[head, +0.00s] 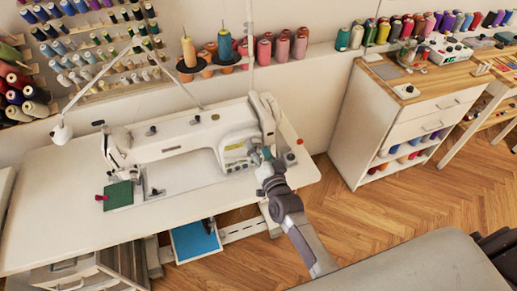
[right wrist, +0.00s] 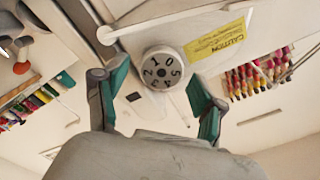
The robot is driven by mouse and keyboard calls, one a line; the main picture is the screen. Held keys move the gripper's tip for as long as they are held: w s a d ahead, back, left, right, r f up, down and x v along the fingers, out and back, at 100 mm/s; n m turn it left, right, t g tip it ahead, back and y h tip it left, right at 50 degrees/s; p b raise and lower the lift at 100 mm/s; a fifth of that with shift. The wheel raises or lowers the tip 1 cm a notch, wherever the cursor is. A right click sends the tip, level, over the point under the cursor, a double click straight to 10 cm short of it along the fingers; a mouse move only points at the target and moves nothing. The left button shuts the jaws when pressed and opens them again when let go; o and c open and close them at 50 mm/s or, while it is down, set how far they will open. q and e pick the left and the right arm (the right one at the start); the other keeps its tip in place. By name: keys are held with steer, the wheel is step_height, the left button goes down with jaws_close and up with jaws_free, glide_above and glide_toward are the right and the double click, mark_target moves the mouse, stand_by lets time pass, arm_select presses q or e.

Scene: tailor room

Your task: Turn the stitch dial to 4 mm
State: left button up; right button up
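The white sewing machine (head: 195,135) stands on a pale table (head: 60,215) in the head view. In the right wrist view, the round grey stitch dial (right wrist: 162,72) faces me on the machine body, with 0 near its top, 1 and 2 to the left and 5 to the right. I cannot tell which number is at the index mark. My right gripper (head: 265,158) is at the right end of the machine. Its green-padded fingers (right wrist: 158,88) are open, one on each side of the dial, with visible gaps. My left gripper is not in view.
A yellow caution label (right wrist: 216,40) is beside the dial. A green cloth (head: 118,195) lies at the needle end. Thread cones (head: 190,50) stand behind the machine. A white cabinet (head: 400,115) stands to the right, with open wooden floor (head: 350,210) before it.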

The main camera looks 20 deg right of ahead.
steer(key=s, duration=1.2)
steer(key=shift+d, duration=0.2)
steer(key=s+a+f+n+g+y, duration=0.1)
steer(key=s+f+n+g, duration=0.4)
steer(key=f, duration=0.9)
steer(key=s+f+n+g, duration=0.1)
steer(key=s+f+g, duration=0.2)
steer(key=s+f, duration=0.7)
steer(key=s+d+f+n+g, duration=0.2)
steer(key=s+d+f+g, duration=0.1)
steer(key=s+f, duration=0.6)
steer(key=s+d+f+n+g+h, duration=0.1)
steer(key=s+d+f+n+g, duration=0.2)
steer(key=s+f+g, duration=0.3)
steer(key=s+f, duration=0.4)
steer(key=s, duration=0.4)
steer(key=shift+s+d+h, duration=0.2)
steer(key=shift+d+h, duration=0.1)
steer(key=shift+d, duration=0.05)
